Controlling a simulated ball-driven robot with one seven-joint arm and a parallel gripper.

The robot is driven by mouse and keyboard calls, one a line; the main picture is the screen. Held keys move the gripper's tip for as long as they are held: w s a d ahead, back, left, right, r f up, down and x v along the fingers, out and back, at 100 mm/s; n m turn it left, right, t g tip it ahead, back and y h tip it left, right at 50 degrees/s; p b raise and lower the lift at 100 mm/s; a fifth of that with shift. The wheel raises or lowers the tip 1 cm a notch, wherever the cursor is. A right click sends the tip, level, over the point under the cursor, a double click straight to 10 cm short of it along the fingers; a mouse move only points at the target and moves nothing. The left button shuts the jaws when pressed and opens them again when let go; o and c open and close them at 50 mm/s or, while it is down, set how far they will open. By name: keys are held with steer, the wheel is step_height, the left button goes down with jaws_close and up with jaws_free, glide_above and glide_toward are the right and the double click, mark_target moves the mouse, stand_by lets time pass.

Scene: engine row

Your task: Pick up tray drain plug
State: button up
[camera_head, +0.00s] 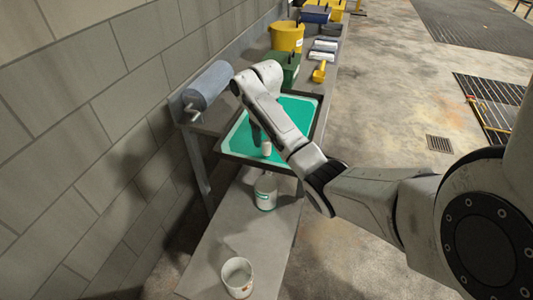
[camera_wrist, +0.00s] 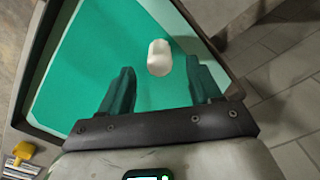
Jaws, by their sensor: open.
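A white, short cylindrical plug (camera_wrist: 159,57) lies in a green tray (camera_wrist: 80,65) in the wrist view. In the head view a small white cylinder (camera_head: 266,148), which looks like the same plug, shows near the front edge of the tray (camera_head: 239,139). My gripper (camera_wrist: 160,68) is open and empty. Its two dark green fingers stand either side of the plug in the wrist view, with the plug just beyond the tips. I cannot tell the exact gap. My arm hides part of the tray in the head view.
A blue-grey roll (camera_head: 207,85) sits by the wall left of the tray. A yellow bucket (camera_head: 287,37) and a green box (camera_head: 284,68) stand behind it. A white container (camera_head: 266,191) and a white cup (camera_head: 237,277) stand on the lower shelf in front. Open floor lies right.

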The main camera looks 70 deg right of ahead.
mark_target(267, 141)
steer(key=shift+s+a+f+p, duration=0.1)
steer(key=shift+f+p, duration=0.15)
steer(key=shift+f, duration=1.15)
steer(key=shift+s+f+p, duration=0.1)
steer(key=shift+f+p, duration=0.1)
steer(key=shift+f, duration=1.15)
steer(key=shift+c, duration=0.2)
steer(key=c, duration=1.1)
steer(key=shift+r, duration=0.15)
steer(key=shift+r, duration=0.55)
steer(key=s+r+p, duration=0.3)
steer(key=s+r, duration=0.1)
steer(key=s+d+r+p, duration=0.1)
steer(key=s+r+p, duration=0.2)
steer(key=s, duration=0.2)
steer(key=s+r+p, duration=0.3)
steer(key=s+r, duration=0.1)
steer(key=shift+s+d+r, duration=0.25)
steer(key=shift+s+r, duration=0.1)
steer(key=shift+s, duration=0.05)
